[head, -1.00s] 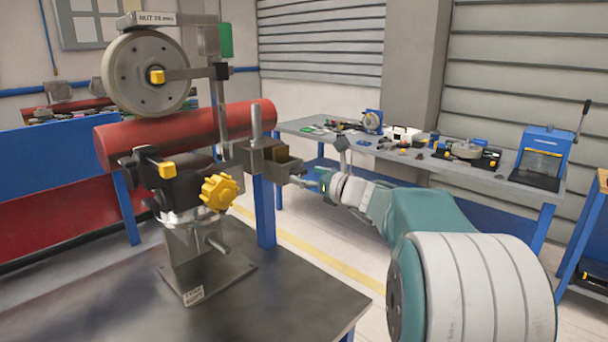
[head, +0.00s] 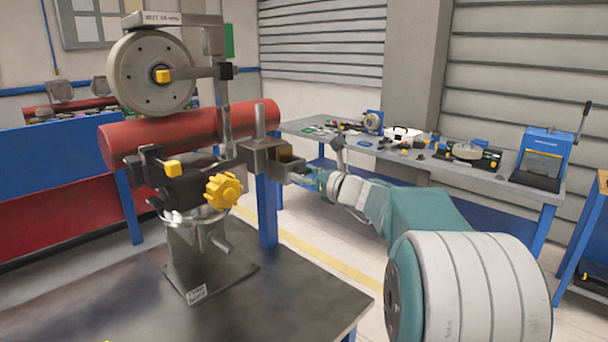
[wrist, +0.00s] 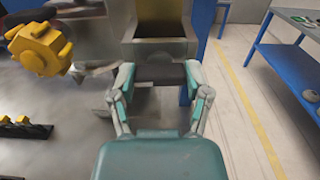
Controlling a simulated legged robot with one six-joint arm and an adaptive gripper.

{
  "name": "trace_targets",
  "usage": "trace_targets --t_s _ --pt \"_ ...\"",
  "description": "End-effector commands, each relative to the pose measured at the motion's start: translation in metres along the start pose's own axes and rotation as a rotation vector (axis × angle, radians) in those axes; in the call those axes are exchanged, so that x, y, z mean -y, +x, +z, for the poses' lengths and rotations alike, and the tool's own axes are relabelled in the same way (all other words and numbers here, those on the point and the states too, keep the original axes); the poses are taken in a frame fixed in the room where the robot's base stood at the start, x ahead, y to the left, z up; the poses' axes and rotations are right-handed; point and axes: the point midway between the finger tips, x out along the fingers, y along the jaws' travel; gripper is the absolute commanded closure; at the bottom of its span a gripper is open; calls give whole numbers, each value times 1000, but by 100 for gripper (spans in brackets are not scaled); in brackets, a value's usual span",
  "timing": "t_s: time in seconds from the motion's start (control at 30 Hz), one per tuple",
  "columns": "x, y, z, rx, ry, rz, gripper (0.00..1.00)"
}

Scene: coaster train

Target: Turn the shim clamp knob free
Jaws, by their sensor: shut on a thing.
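A yellow lobed knob (head: 223,190) sits on the front of the dark clamp (head: 182,190), on a grey metal stand. It also shows at the upper left of the wrist view (wrist: 40,48). My gripper (head: 308,180) is right of the knob and apart from it. In the wrist view my fingers (wrist: 160,78) are closed around a dark bar (wrist: 160,74) at the front of an open-topped metal box (wrist: 158,48). That box sits on the fixture's side arm in the head view (head: 272,158). The exact finger contact is small and partly hidden.
A grey wheel (head: 150,75) and a red tube (head: 190,133) stand above and behind the clamp. A dark table (head: 265,305) carries the stand. A workbench (head: 385,152) with tools and a blue machine (head: 541,158) is behind at right. Open floor lies between.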

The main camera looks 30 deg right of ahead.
Motion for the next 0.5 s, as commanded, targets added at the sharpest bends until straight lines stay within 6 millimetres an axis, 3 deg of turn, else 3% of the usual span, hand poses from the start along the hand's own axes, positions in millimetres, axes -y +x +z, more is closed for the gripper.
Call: trace_targets --t_s 0.5 --pt "-1 0 -2 -2 -382 3 85"
